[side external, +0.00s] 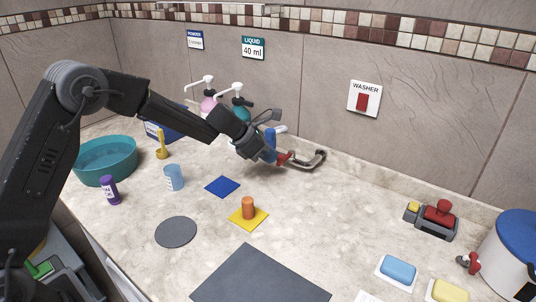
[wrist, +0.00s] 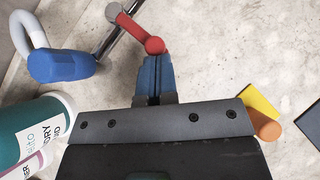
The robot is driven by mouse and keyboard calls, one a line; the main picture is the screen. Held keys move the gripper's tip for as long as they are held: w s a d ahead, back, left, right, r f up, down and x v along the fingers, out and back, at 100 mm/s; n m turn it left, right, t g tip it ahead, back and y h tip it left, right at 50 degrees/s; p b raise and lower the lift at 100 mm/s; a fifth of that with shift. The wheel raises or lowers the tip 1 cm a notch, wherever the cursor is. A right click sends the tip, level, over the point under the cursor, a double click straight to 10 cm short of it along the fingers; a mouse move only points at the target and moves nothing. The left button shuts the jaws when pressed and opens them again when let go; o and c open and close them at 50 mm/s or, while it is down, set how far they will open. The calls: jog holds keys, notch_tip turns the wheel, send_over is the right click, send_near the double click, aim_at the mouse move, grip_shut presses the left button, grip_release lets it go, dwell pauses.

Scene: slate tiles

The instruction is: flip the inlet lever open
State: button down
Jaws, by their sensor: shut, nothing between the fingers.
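The red inlet lever (wrist: 140,32) shows in the wrist view beside a metal pipe (wrist: 112,38), with its rounded end just beyond my fingertips. In the side view the red lever (side external: 284,158) sits at the wall end of the counter, next to the bent metal pipe (side external: 312,162). My gripper (wrist: 154,62) has its blue fingers shut together and empty, close to the lever's rounded end; I cannot tell whether they touch. In the side view my gripper (side external: 268,154) partly hides the fitting. A blue fitting with a white hose (wrist: 62,66) lies left of the lever.
Pump bottles, the teal one (side external: 241,108) nearest, stand left of the fitting. An orange peg on a yellow square (side external: 248,208) and a blue square (side external: 222,187) lie in front. A WASHER switch (side external: 364,98) is on the wall.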

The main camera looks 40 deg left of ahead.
jog(key=shift+s+d+n+t+y, duration=0.1)
jog(key=shift+d+n+t+y, duration=0.5)
jog(key=shift+d+n, duration=0.55)
jog(key=shift+d, duration=0.75)
jog(key=shift+w+d, duration=0.35)
jog(key=shift+d, duration=0.35)
jog(key=shift+w+d, duration=0.3)
jog(key=shift+d, duration=0.2)
jog(key=shift+w+d, duration=0.25)
jog(key=shift+d, duration=0.2)
jog(key=shift+w+d, duration=0.95)
jog(key=shift+a, duration=0.15)
